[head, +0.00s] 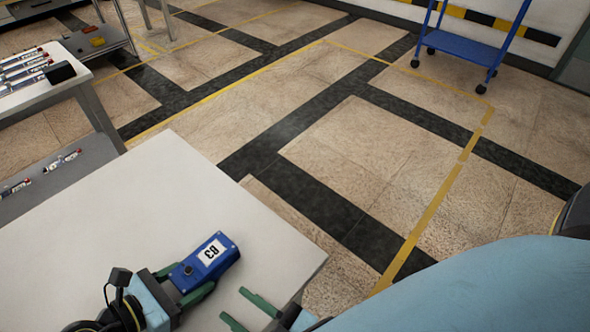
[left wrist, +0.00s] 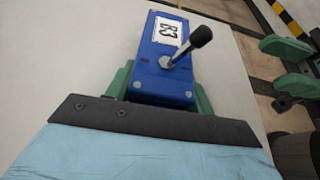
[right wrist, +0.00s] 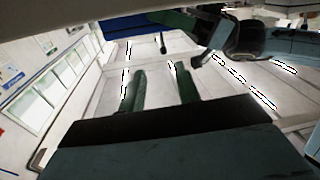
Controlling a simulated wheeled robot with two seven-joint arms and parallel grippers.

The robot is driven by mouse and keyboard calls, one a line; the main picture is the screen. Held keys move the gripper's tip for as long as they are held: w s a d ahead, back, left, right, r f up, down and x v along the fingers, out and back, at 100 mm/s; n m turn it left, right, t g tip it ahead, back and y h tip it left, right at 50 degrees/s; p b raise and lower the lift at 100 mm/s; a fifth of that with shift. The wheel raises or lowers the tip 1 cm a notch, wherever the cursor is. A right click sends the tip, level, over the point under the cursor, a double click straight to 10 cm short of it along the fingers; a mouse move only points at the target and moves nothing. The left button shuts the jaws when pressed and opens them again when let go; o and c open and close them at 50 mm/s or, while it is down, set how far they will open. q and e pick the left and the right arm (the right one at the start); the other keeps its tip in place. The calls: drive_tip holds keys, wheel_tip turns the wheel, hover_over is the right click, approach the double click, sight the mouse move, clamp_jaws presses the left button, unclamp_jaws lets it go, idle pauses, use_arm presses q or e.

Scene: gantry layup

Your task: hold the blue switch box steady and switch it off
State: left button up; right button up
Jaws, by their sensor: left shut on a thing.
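The blue switch box (head: 222,254) lies on the pale table, with a white label marked B3. In the left wrist view the box (left wrist: 150,62) shows a metal lever with a black knob (left wrist: 201,37), tilted toward the upper right. My left gripper (head: 190,283) has its green fingers along both sides of the box's near end and is shut on it. My right gripper (head: 247,310) is open and empty, to the right of the box and apart from it. Its fingers also show in the right wrist view (right wrist: 162,88), where a blue edge of the box (right wrist: 125,27) appears at the top.
The pale table (head: 170,200) is bare around the box; its right edge is close to my right gripper. A second table (head: 45,88) at the left holds several pen-like items and a black block (head: 60,72). A blue cart (head: 465,48) stands far off.

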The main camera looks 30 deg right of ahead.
drive_tip(key=w+d+n, duration=0.1)
drive_tip(key=w+d, duration=0.1)
drive_tip(key=d, duration=0.1)
drive_tip(key=w+d+f+n, duration=0.1)
drive_tip(key=w+d, duration=0.1)
drive_tip(key=d, duration=0.1)
drive_tip(key=w+d+f+n+g, duration=0.1)
drive_tip(key=w+d, duration=0.1)
drive_tip(key=d, duration=0.1)
drive_tip(key=shift+w+d+n+y, duration=0.1)
drive_tip(key=shift+d+n+y, duration=0.2)
drive_tip(key=shift+y, duration=0.1)
drive_tip(key=w+d+r+n+h, duration=0.1)
drive_tip(key=w+d+r+n, duration=0.1)
drive_tip(key=w+d, duration=0.6)
drive_tip(key=d+f+m+g+h, duration=0.1)
drive_tip(key=d+f+h, duration=0.1)
drive_tip(key=d+f, duration=0.3)
drive_tip(key=shift+d+f+m+g+h, duration=0.3)
drive_tip(key=shift+d+f+h, duration=0.05)
drive_tip(key=shift+d+h, duration=0.05)
